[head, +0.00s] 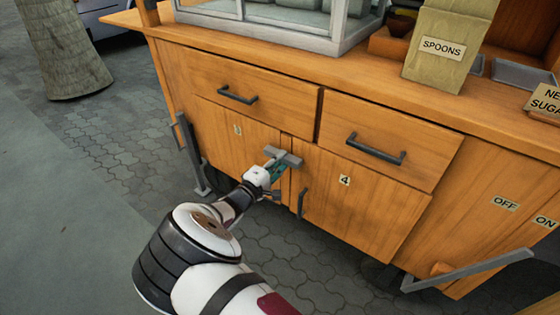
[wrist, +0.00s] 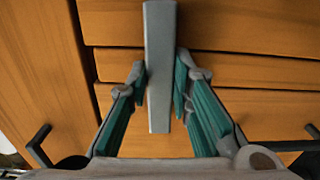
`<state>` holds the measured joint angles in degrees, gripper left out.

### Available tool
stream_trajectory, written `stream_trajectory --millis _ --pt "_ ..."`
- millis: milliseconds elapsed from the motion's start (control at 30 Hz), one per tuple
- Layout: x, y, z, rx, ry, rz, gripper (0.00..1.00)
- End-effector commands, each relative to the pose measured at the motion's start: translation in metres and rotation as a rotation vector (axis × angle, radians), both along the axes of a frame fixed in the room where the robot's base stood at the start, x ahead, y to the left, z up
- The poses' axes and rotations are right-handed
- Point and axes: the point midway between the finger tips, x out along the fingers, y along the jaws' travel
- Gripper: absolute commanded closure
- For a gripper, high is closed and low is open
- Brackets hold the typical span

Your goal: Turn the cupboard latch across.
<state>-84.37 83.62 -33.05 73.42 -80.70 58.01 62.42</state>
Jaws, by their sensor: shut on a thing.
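The cupboard latch (head: 289,158) is a grey bar near the top of the seam between the two cupboard doors, under the drawers. In the head view my gripper (head: 276,170) is at the latch and hides part of it. In the wrist view the latch (wrist: 160,60) is a long flat bar running from the top edge down between the fingers. My gripper (wrist: 162,88) is shut on it, with a teal-padded finger on each side. The left door (head: 225,125) is numbered, its digit hard to read; the right door (head: 365,205) is marked 4. Both look closed.
Dark handles stick out from the drawers (head: 375,149) and the right door (head: 301,203). The counter above holds a SPOONS box (head: 450,45) and a glass case (head: 275,22). A grey bar (head: 468,269) juts out low at the right. Paving lies clear at left.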

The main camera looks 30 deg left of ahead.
Motion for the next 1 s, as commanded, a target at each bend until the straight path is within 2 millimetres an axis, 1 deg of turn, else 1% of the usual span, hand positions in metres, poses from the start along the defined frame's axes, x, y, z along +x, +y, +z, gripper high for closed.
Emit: stream_trajectory --millis 233,667,700,733,767,1000 --pt "0.0000 -0.0005 -0.0012 0.050 -0.003 0.000 1.00" --pt "0.0000 -0.0006 -0.0014 0.057 -0.003 -0.001 1.00" --pt "0.0000 -0.0006 -0.0014 0.057 -0.003 -0.001 0.71" --pt "0.0000 -0.0006 -0.0014 0.057 -0.003 -0.001 0.64" --pt "0.0000 -0.0005 -0.0013 0.057 -0.003 -0.001 0.60" --pt "0.0000 -0.0002 -0.0007 0.056 -0.003 0.000 0.60"
